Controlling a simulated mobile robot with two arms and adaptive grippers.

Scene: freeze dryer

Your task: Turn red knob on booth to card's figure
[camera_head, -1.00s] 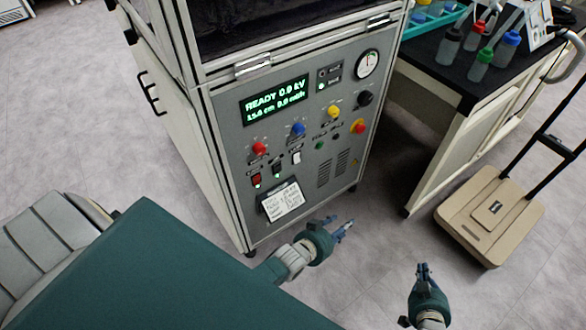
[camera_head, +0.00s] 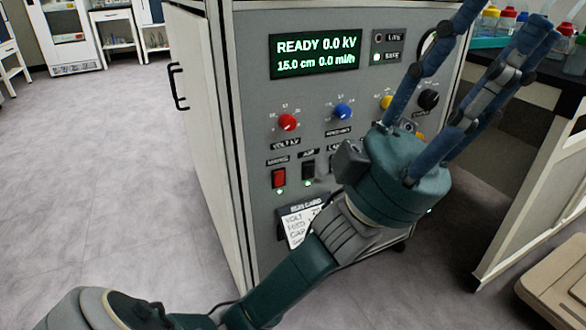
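The red knob (camera_head: 288,122) is on the booth's grey front panel (camera_head: 255,100), above a "VOLT kV" label, in plain view. The display (camera_head: 315,53) reads READY, 0.0 kV, 15.0 cm and 0.0 ml/h. The white run card (camera_head: 297,226) is low on the panel; its right part is hidden behind my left arm, and I cannot read its figures. My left gripper (camera_head: 508,18) is close to the camera, right of the red knob and apart from it. My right gripper is out of view.
A blue knob (camera_head: 343,111) is right of the red one. A red switch (camera_head: 279,178) and a black switch (camera_head: 308,169) are below. My gripper partly hides the yellow knob (camera_head: 387,102). A bench with bottles (camera_head: 489,18) is at right. The floor at left is clear.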

